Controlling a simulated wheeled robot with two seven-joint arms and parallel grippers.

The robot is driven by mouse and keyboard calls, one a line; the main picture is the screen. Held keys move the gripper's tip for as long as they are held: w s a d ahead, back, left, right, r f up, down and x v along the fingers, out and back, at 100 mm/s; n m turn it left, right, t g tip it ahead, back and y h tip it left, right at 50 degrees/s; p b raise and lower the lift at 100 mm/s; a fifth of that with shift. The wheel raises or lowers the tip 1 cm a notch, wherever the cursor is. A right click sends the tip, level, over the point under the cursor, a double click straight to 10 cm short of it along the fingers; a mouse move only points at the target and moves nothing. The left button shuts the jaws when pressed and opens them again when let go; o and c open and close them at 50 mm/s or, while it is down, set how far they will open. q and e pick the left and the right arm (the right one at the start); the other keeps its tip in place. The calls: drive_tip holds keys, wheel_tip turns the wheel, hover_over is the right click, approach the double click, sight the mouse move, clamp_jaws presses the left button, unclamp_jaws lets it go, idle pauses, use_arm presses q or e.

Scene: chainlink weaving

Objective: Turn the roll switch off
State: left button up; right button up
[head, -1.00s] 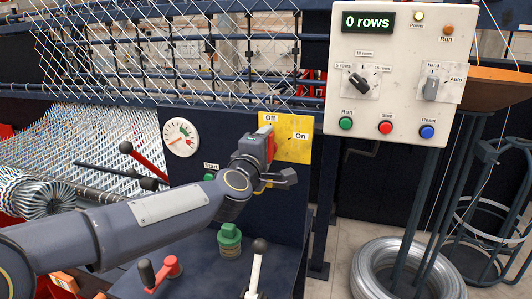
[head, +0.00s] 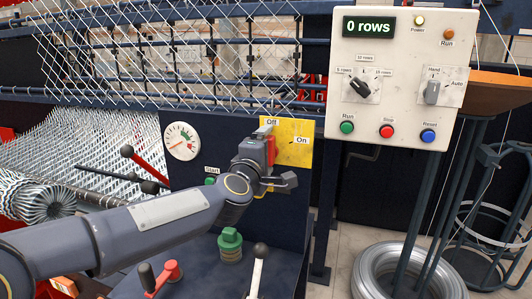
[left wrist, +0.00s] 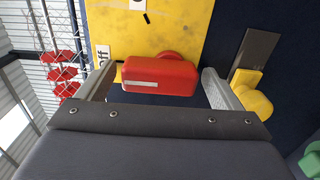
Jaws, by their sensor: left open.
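The roll switch has a yellow plate (head: 298,155) with an "Off" label at its upper left and an "On" label at its right. Its red handle (head: 271,150) stands roughly upright below "Off" in the head view, partly hidden by my gripper. My left gripper (head: 275,160) is at the switch, open. In the left wrist view the red handle (left wrist: 160,77) lies between the spread fingers of my left gripper (left wrist: 158,88). Dark gaps show beside the handle; I cannot tell whether either finger touches it. My right gripper is not in view.
A yellow knob (left wrist: 250,95) lies close beside the right finger in the left wrist view. A gauge (head: 182,141), a green Start button (head: 210,181) and levers surround my left arm. The control box (head: 400,75) hangs to the right, reading "0 rows".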

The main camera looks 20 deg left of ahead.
use_arm(q)
drive_tip(key=s, duration=0.7)
drive_tip(key=shift+s, duration=0.4)
drive_tip(key=shift+a, duration=0.1)
drive_tip(key=s+a+f+m+g+h+p, duration=0.1)
drive_tip(key=s+f+m+g, duration=0.5)
drive_tip(key=s+f, duration=0.5)
drive_tip(key=s+a+f+m+g+h, duration=0.1)
drive_tip(key=s+f+m+g, duration=0.5)
drive_tip(key=s, duration=1.1)
wheel_tip(320, 180, down, 6)
drive_tip(key=m+h, duration=0.1)
drive_tip(key=m, duration=0.3)
drive_tip(key=shift+a+p, duration=0.2)
drive_tip(key=shift+p, duration=0.2)
drive_tip(key=shift+s+r, duration=0.1)
